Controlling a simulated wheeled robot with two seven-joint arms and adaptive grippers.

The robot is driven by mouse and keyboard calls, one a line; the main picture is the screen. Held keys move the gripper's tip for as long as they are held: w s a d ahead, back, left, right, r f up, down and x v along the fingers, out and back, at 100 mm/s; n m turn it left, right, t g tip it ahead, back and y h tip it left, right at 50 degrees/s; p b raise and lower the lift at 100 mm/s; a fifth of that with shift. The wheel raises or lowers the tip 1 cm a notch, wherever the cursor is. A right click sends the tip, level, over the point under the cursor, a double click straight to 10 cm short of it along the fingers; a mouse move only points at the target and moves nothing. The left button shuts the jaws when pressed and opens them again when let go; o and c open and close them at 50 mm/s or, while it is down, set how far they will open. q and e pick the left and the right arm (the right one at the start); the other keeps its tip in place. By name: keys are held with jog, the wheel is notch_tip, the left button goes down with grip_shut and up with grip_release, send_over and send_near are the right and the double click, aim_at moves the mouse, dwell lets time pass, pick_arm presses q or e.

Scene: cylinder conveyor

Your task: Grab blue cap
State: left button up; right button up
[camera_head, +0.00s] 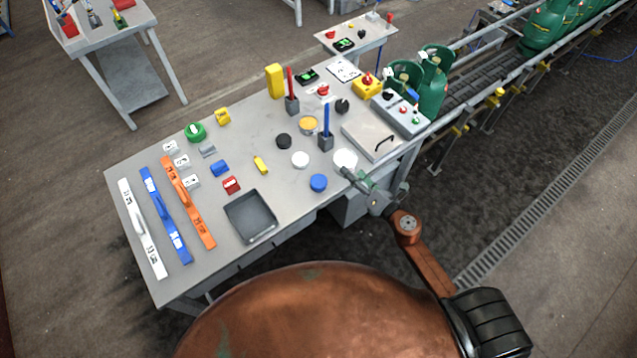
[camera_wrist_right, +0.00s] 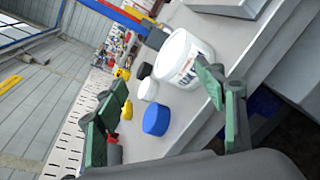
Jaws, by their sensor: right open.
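The blue cap (camera_head: 318,183) lies on the grey table near its front edge, left of my right gripper (camera_head: 372,188). In the right wrist view the blue cap (camera_wrist_right: 156,119) shows in the space between the two green fingers (camera_wrist_right: 160,102), farther out than they are. My right gripper is open and empty by the table's front edge, apart from the cap. A white tub (camera_wrist_right: 185,58) stands close to its right finger in the wrist view. My left gripper is not in view.
A white cap (camera_head: 300,159), a black cap (camera_head: 283,141) and a blue-handled stamp-like piece (camera_head: 326,127) stand behind the blue cap. A dark tray (camera_head: 250,216) lies to the left. Green cylinders (camera_head: 433,84) stand at the conveyor.

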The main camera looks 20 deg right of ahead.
aim_at(319, 181)
jog(key=s+a+r+n+g+y, duration=0.1)
jog(key=a+r+n+g+y, duration=0.15)
jog(key=a+n, duration=0.45)
jog(key=w+a+f+n, duration=0.1)
jog(key=f+n, duration=0.1)
jog(key=w+a+f+n+g, duration=0.1)
jog(key=w+a+f, duration=0.1)
jog(key=f, duration=0.1)
jog(key=w+a+f+n+g, duration=0.1)
jog(key=f+n, duration=0.1)
jog(key=shift+w+a+f+n+y+b, duration=0.25)
jog(key=shift+w+f+n+y+b, duration=0.05)
jog(key=shift+y, duration=0.05)
jog(key=shift+c, duration=0.2)
jog(key=c, duration=1)
jog(key=shift+r, duration=0.15)
